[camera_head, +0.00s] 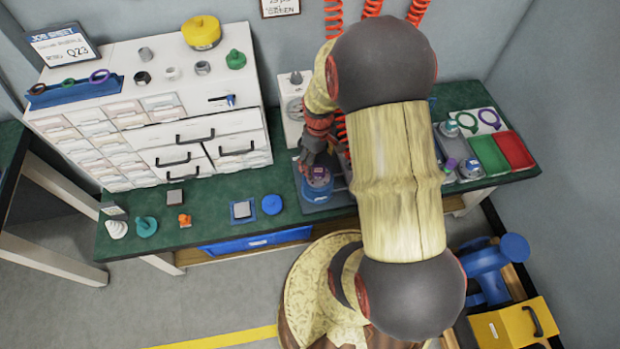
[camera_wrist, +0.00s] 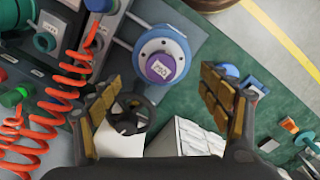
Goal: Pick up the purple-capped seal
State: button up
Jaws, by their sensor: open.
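A purple cap with a white label (camera_wrist: 160,68) sits at the middle of a round, white-topped blue body (camera_wrist: 178,38) in the wrist view. I cannot tell whether cap and body are one piece. In the head view the blue body (camera_head: 317,193) stands on a grey base on the green bench, with my gripper (camera_head: 312,160) just above it and partly covering it. In the wrist view my gripper (camera_wrist: 167,95) is open and empty. Its fingers are to either side of the cap's line, and the cap shows beyond them, apart from both.
Red coiled hoses (camera_wrist: 60,95) and a dark handwheel (camera_wrist: 128,114) are close to one finger. A white drawer cabinet (camera_head: 190,130) stands to the left. Green (camera_head: 490,155) and red (camera_head: 514,150) trays lie on the right. Small parts stand along the bench's front left.

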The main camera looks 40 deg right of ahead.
aim_at(318, 170)
jog(key=shift+o, duration=0.4)
jog(key=shift+w+f+b, duration=0.1)
jog(key=shift+f+b, duration=1.65)
jog(key=shift+f, duration=2.15)
jog(key=shift+c, duration=1.3)
jog(key=c, duration=1.4)
jog(key=shift+r, duration=0.1)
jog(key=shift+c, duration=0.3)
